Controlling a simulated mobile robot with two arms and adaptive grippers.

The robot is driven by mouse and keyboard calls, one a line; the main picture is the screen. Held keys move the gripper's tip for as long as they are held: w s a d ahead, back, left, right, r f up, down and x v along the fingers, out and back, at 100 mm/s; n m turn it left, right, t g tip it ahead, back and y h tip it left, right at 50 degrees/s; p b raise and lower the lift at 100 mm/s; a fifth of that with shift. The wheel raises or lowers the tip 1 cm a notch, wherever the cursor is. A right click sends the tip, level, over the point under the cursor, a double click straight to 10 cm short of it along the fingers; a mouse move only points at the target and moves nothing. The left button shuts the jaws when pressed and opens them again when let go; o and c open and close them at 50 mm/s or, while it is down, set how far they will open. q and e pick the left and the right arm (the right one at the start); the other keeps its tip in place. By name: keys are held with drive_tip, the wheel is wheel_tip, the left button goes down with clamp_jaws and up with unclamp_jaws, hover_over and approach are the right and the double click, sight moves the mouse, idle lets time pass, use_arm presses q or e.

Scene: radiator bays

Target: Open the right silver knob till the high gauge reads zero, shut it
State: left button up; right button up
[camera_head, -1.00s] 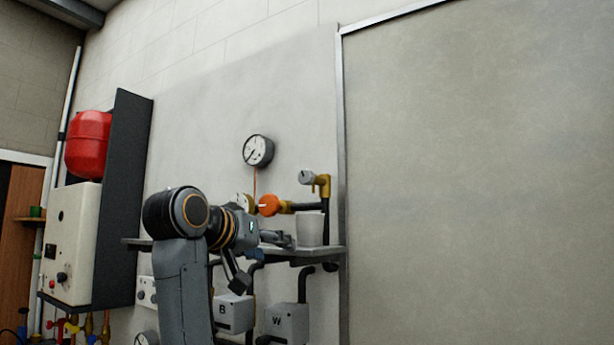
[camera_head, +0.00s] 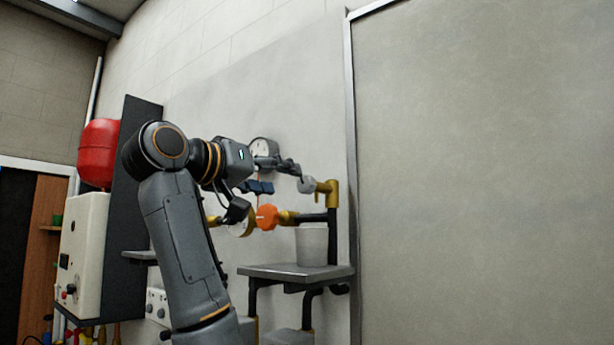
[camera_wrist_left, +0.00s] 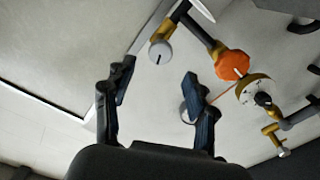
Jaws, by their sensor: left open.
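The right silver knob (camera_head: 306,184) sits on a brass elbow at the right end of the pipe, above a pale cup. In the left wrist view the knob (camera_wrist_left: 160,53) shows a dark slot and lies ahead, between the finger directions. My left gripper (camera_head: 284,179) is open and empty, just left of the knob and apart from it. The gripper's two fingers (camera_wrist_left: 158,70) are spread in the wrist view. The high gauge (camera_head: 259,147) on the wall is partly hidden behind my gripper; its reading cannot be told. My right gripper is out of view.
An orange knob (camera_head: 267,217) and a lower gauge (camera_head: 238,229) sit on the pipe below my gripper. The pale cup (camera_head: 311,247) stands on a grey shelf (camera_head: 260,271). Another silver knob (camera_wrist_left: 284,152) shows in the wrist view. A wall panel (camera_head: 480,170) fills the right.

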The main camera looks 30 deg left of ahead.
sight(303, 185)
use_arm(q)
drive_tip(key=w+p, duration=0.1)
drive_tip(key=w, duration=0.1)
drive_tip(key=w+p, duration=0.1)
drive_tip(key=w, duration=0.1)
drive_tip(key=shift+w+d+r, duration=0.1)
drive_tip(key=shift+d+r, duration=0.1)
drive_tip(key=w, duration=0.1)
drive_tip(key=w+p, duration=0.1)
drive_tip(key=w, duration=0.1)
drive_tip(key=w+p, duration=0.1)
drive_tip(key=shift+w+d+f, duration=0.15)
drive_tip(key=shift+w+f, duration=0.15)
drive_tip(key=shift+w, duration=0.1)
drive_tip(key=c, duration=1.1)
drive_tip(key=shift+c, duration=0.2)
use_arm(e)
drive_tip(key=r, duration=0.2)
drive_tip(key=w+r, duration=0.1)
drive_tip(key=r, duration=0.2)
